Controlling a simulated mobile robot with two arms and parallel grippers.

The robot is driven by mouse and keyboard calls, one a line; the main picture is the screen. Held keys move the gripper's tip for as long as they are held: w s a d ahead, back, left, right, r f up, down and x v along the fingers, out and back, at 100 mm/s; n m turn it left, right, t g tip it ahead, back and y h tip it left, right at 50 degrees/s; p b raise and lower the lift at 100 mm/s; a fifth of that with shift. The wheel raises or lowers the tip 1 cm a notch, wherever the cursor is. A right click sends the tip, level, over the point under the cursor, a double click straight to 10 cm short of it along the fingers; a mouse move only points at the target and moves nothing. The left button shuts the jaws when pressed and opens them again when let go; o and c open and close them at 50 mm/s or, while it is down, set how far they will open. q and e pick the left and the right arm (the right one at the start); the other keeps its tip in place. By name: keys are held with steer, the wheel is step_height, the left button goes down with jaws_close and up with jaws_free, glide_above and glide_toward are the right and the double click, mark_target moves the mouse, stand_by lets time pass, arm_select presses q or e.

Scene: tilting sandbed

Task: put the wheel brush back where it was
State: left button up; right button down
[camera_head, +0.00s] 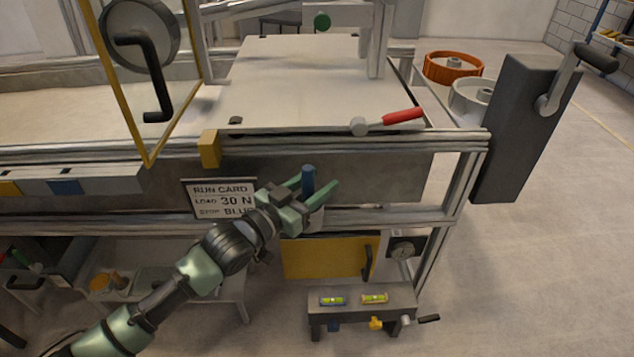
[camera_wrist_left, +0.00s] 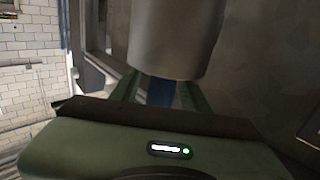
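A blue handle (camera_head: 308,180), which I take to be the wheel brush's, stands upright at the front rail of the sandbed. No bristles are visible. My left gripper (camera_head: 316,184) has its two green fingers spread on either side of the blue handle. In the left wrist view the blue handle (camera_wrist_left: 160,92) shows between the fingers, with the grey cylinder (camera_wrist_left: 175,40) beyond it. My right gripper is not in view.
A run card (camera_head: 222,198) hangs just left of my gripper. A red-handled part (camera_head: 402,116) lies on the bed's front edge. Orange (camera_head: 453,67) and white wheels stand at the back right.

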arm_select(q)
steer(key=shift+r, duration=0.2)
steer(key=p+v, duration=0.1)
steer(key=v, duration=1.1)
steer(key=s+a+f+n+g+y, duration=0.1)
steer(key=s+a+f+n+y, duration=0.15)
steer(key=f, duration=0.75)
steer(key=s+a+f+n+g+y, duration=0.1)
steer(key=a+f+y, duration=0.3)
steer(key=f, duration=0.7)
steer(key=s+a+f+n+g+y, duration=0.2)
steer(key=a+f+y, duration=0.1)
steer(key=f, duration=0.7)
steer(key=s+a+f+g+y, duration=0.1)
steer(key=s+a+f+g, duration=0.1)
steer(key=s+f, duration=0.6)
steer(key=s+a+f+n+g+y, duration=0.1)
steer(key=s+a+f+g+y, duration=0.1)
steer(key=s+f, duration=0.7)
steer(key=s+a+g, duration=0.1)
steer(key=s+g, duration=0.1)
steer(key=s, duration=0.5)
steer(key=shift+f+g, duration=0.25)
steer(key=shift+g, duration=0.05)
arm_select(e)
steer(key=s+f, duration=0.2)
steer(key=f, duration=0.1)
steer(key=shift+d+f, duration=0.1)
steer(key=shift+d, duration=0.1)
